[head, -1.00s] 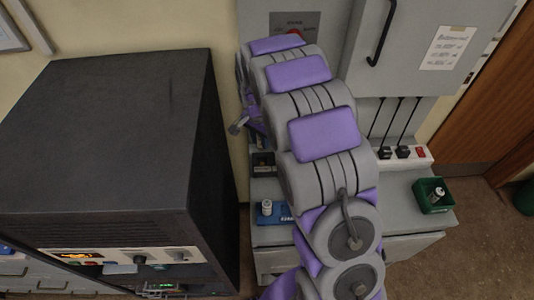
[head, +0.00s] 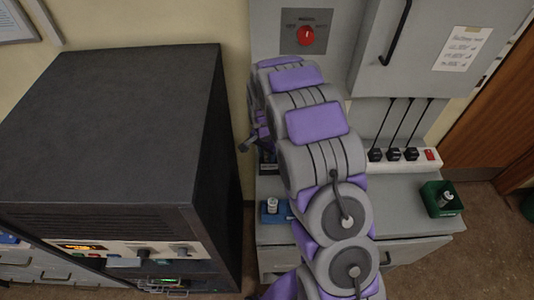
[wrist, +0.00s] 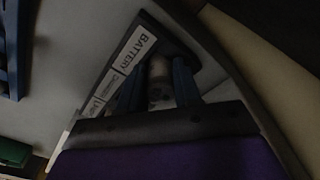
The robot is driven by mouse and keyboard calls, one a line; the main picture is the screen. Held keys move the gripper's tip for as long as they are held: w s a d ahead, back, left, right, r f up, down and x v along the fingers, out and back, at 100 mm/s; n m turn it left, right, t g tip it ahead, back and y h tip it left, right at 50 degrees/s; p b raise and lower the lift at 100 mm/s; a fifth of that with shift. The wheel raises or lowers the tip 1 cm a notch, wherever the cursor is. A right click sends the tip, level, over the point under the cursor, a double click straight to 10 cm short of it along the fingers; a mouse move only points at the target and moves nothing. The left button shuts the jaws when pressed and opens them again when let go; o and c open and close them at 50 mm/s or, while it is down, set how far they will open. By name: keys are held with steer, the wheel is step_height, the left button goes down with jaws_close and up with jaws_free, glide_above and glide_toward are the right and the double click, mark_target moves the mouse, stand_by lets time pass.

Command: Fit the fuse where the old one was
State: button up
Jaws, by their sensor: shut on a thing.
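My gripper (wrist: 158,90) is shut on a fuse (wrist: 158,72), a small grey cylinder seen nearly end-on between the dark blue fingers in the wrist view. A panel with a white label reading BATTERY (wrist: 128,62) lies just beyond the fuse. I cannot tell whether the fuse touches it. In the head view my arm covers most of the gripper and the place it works at. A dark recess (head: 267,160) shows partly at the arm's left edge. A pale cylinder (head: 272,205) stands in a blue tray (head: 284,218) on the console ledge.
A green bin (head: 430,208) with a cylinder in it (head: 446,198) stands at the ledge's right. A red rotary switch (head: 307,36) is on the back panel. Black plugs (head: 393,154) sit in a power strip. A large dark cabinet (head: 110,130) stands close on the left.

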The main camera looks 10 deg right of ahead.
steer(key=shift+d, duration=0.1)
steer(key=o, duration=1.1)
steer(key=shift+d, duration=0.1)
steer(key=shift+r, duration=0.1)
step_height(320, 180, up, 12)
steer(key=f+p, duration=0.1)
steer(key=s+r+n, duration=0.2)
steer(key=s+r, duration=0.3)
steer(key=s, duration=0.4)
steer(key=s+r+n, duration=0.2)
steer(key=s+r, duration=0.4)
steer(key=s, duration=0.2)
steer(key=s+n, duration=0.2)
steer(key=s, duration=0.5)
steer(key=s+r+n+g, duration=0.1)
steer(key=s+n, duration=0.1)
steer(key=s, duration=0.6)
steer(key=s+n+g, duration=0.1)
steer(key=s+n, duration=0.1)
steer(key=s, duration=0.6)
steer(key=shift+d+r+y, duration=0.1)
steer(key=shift+r+y, duration=0.2)
steer(key=shift+r, duration=0.05)
